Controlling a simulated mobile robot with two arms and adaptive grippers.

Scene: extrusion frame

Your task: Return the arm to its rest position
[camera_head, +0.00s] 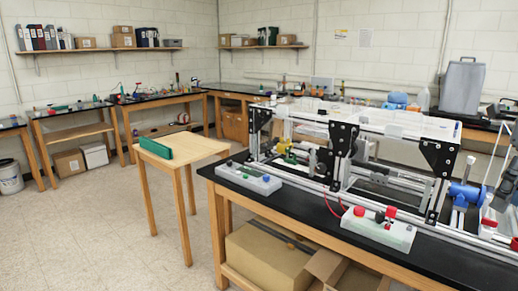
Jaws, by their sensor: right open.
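The extrusion frame (436,152) stands on the black-topped bench (452,256) at the right, with metal rails, black corner plates and a clear top. My right gripper does not stand out clearly from the equipment at the right side. I see nothing held in it, and its exact place beside the frame is hard to tell. My left gripper and its arm are not in view.
Control boxes with buttons sit on the bench front, one at the left (249,179) and one at the right (378,229). A blue round part (464,191) is by the frame's right end.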

